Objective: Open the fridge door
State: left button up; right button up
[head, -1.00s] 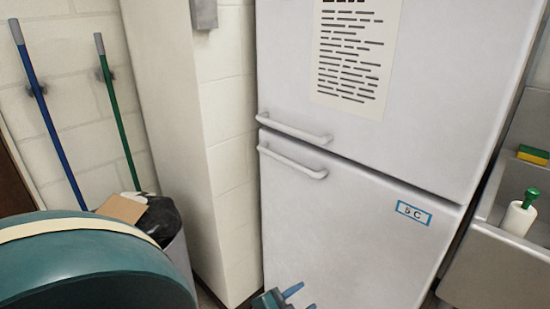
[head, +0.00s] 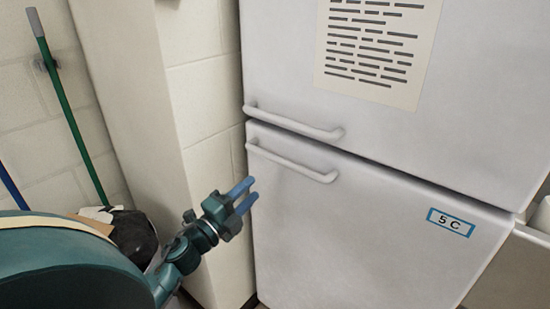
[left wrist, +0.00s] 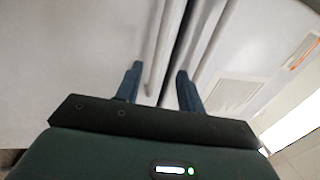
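The white fridge has an upper door (head: 300,60) and a lower door (head: 340,230), both shut, with a dark seam between them. The upper door handle (head: 293,124) and lower door handle (head: 290,162) are white bars on either side of that seam. My left gripper (head: 253,189) is open and empty, just below and left of the lower handle's left end. In the left wrist view, the lower handle (left wrist: 164,45) appears between the two spread blue fingers (left wrist: 159,70), not gripped. The upper handle (left wrist: 210,42) is to its right. My right gripper is not in view.
A pale wall column (head: 205,110) stands close to the fridge's left side, beside my left arm. A green-handled pole (head: 70,110) leans at the left above a black-lined bin (head: 134,235). A sink edge (head: 535,235) is at the right.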

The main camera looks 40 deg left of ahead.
aim_at(282, 161)
pick_arm(q)
jog(key=p+x, duration=0.2)
jog(key=x, duration=1.1)
jog(key=shift+d, duration=0.15)
grip_shut()
